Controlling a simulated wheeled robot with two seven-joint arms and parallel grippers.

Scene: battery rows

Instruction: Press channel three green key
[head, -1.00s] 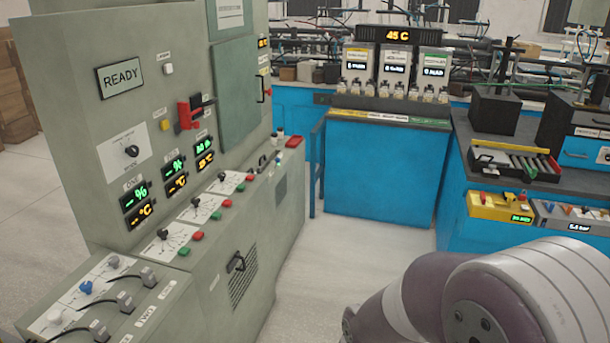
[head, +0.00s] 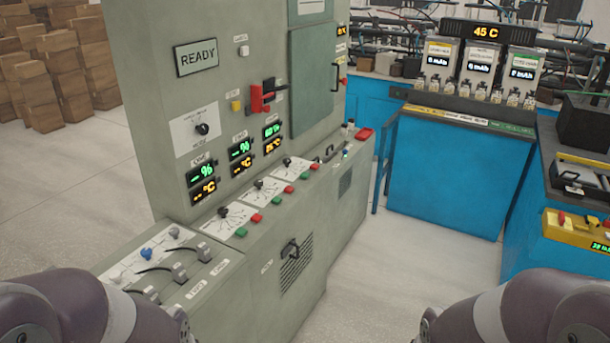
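The grey-green control console (head: 150,100) fills the left and middle of the head view. Its sloping ledge carries three dial panels in a row, each with a green key and a red key. The farthest panel, in line with the third display pair (head: 272,137), has a dial (head: 287,161), a green key (head: 304,175) and a red key (head: 315,167). Nearer green keys show at the middle panel (head: 275,204) and the nearest panel (head: 240,232). Nothing covers these keys. Only parts of my two arms show at the bottom corners; both grippers are out of view.
Cable plugs (head: 180,272) and knobs sit on the console's near end. A red lever (head: 258,98) and a handle (head: 290,248) stick out from it. A blue bench (head: 445,175) stands behind right. The floor (head: 360,260) right of the console is clear.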

